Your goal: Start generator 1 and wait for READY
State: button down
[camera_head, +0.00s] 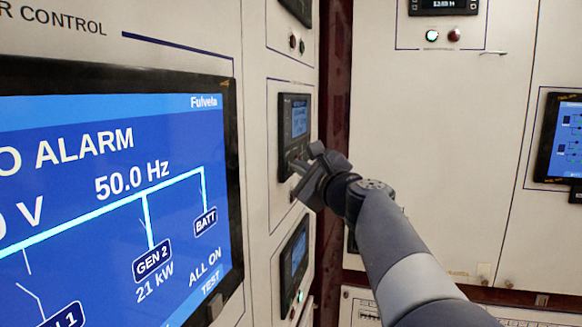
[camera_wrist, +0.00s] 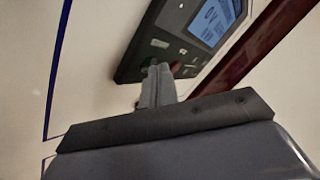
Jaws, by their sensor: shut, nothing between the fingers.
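A dark control unit (camera_head: 285,128) with a small blue screen (camera_head: 299,118) is set in the cabinet wall at the middle of the head view. The unit also shows tilted in the wrist view (camera_wrist: 172,32), with its screen (camera_wrist: 214,20) lit. My gripper (camera_head: 293,162) is shut and empty, with its fingertips at the unit's lower edge. In the wrist view my closed fingers (camera_wrist: 158,74) overlap the unit's lower part, between a greenish spot and a reddish one. I cannot tell whether they touch. The large display (camera_head: 150,270) reads GEN 2, 21 kW, 50.0 Hz; one label ending in 1 is cut off.
A similar unit (camera_head: 294,255) sits below, near my forearm, with a green lamp (camera_head: 300,296). A dark red post (camera_head: 335,75) stands right of the cabinet. Another screen (camera_head: 566,138) is on the far right panel.

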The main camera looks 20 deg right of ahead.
jog(key=shift+s+d, duration=0.45)
jog(key=shift+d, duration=0.2)
jog(key=shift+s+d+b, duration=0.25)
jog(key=shift+s+d, duration=0.45)
jog(key=shift+d, duration=0.35)
jog(key=shift+s+d+b, duration=0.25)
jog(key=shift+s+d, duration=0.45)
jog(key=shift+d, duration=0.35)
jog(key=shift+a, duration=0.1)
jog(key=shift+s+d+p, duration=0.2)
jog(key=shift+s+d, duration=0.35)
jog(key=shift+d, duration=0.3)
jog(key=shift+s+d+p, duration=0.15)
jog(key=shift+s+d, duration=0.35)
jog(key=shift+d, duration=0.3)
